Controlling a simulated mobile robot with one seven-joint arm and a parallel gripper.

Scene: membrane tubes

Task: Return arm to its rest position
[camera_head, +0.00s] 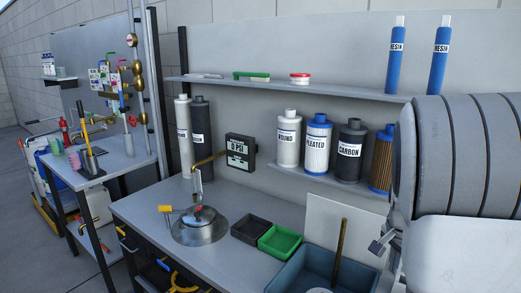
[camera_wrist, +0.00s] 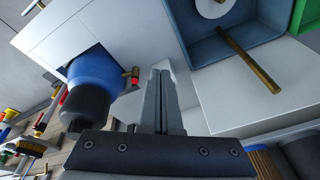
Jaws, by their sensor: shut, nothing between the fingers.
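My gripper (camera_wrist: 163,76) shows in the wrist view with its two grey fingers together and nothing between them. It is near a blue-grey bin (camera_wrist: 265,55) and a pale panel, apart from both as far as I can see. In the head view my arm fills the right edge, and a small grey part of it shows beside the pale panel (camera_head: 335,222). The fingertips cannot be made out there.
The blue-grey bin (camera_head: 290,280) holds a brown rod (camera_head: 340,240). Green (camera_head: 280,241) and black (camera_head: 251,229) trays, a round sink (camera_head: 201,232) and shelved filter cartridges (camera_head: 317,145) stand left of my arm. A blue and black cylinder (camera_wrist: 92,85) is left of my fingers.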

